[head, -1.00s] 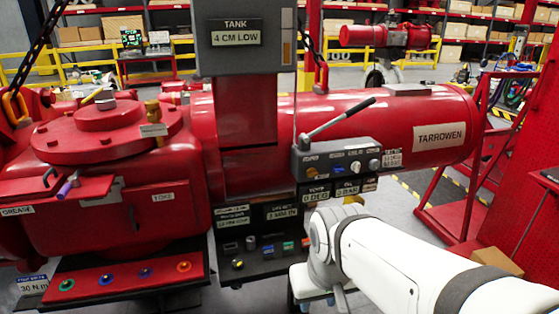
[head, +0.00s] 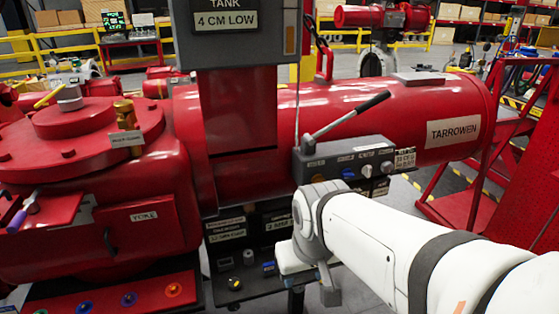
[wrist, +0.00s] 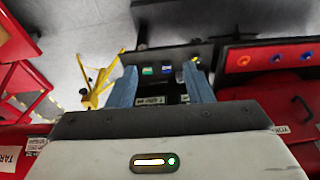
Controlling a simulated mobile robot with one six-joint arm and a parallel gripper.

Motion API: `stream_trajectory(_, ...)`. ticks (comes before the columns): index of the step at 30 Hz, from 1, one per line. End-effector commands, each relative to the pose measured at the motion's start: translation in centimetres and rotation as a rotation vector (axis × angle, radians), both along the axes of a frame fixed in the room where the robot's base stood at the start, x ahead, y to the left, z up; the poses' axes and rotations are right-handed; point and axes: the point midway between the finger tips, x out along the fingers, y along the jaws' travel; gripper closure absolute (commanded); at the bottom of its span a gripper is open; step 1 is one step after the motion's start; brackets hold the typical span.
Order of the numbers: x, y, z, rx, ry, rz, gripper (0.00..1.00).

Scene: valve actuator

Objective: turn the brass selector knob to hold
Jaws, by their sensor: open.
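A grey control block (head: 340,155) with a lever and a row of small knobs sits on the red cylinder in the head view. In the head view my arm hides part of the panel.
The yoke housing (head: 120,200) stands left, with a shelf of coloured buttons (head: 128,299) below. A red stair frame (head: 455,195) stands at right. A yellow stand-like object (wrist: 97,82) is beside my gripper in the wrist view. Grey floor shows around it.

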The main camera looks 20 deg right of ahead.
Motion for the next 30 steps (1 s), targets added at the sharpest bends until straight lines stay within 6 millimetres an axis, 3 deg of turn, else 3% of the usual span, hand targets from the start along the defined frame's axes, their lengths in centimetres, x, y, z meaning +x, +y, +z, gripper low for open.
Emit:
stream_trajectory(5,4.8,-2.3,-2.0,-0.054,-0.141,-0.043,0.4)
stream_trajectory(12,15.8,-9.4,-4.4,-0.162,-0.523,-0.094,0.4)
stream_trajectory(18,22.6,-14.3,-5.6,-0.189,-0.845,-0.061,0.4)
stream_trajectory(24,26.2,-17.2,-6.8,-0.138,-1.122,0.019,0.4)
stream_trajectory(30,27.0,-18.4,-7.2,-0.069,-1.286,0.078,0.4)
